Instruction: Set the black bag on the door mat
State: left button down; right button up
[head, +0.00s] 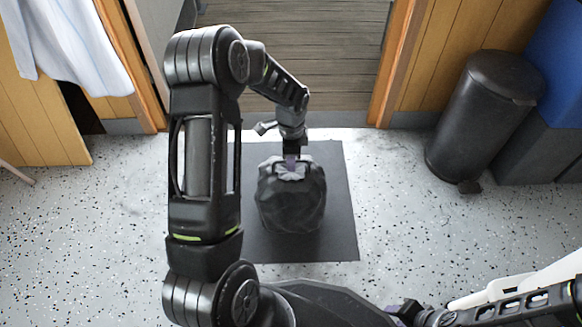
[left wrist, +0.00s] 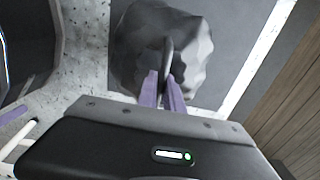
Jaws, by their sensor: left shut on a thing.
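The black bag (head: 291,203) is a dark, crumpled, rounded bag over the dark grey door mat (head: 343,215) in front of the doorway. My left gripper (head: 290,168) comes down from above and is shut on the top of the bag. In the left wrist view, the purple fingers (left wrist: 163,92) close on the upright handle of the bag (left wrist: 140,50), with the mat (left wrist: 235,30) around it. I cannot tell whether the bag's underside touches the mat. My right gripper (head: 405,312) shows only partly at the bottom edge, and its fingers are unclear.
A black pedal bin (head: 485,115) stands to the right, next to a blue and grey unit (head: 555,90). A pale garment (head: 70,45) hangs at the upper left. The doorway with wooden decking (head: 315,50) lies behind the mat. Speckled floor (head: 420,225) is clear on the right.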

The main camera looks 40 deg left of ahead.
pick_arm(q)
jog(key=shift+f, duration=1.1)
jog(key=c, duration=2)
grip_release()
jog(key=shift+f+b, duration=0.2)
jog(key=shift+b, duration=0.1)
jog(key=o, duration=0.5)
notch_tip(320, 180, up, 12)
jog(key=p, duration=0.5)
jog(key=shift+r, duration=0.2)
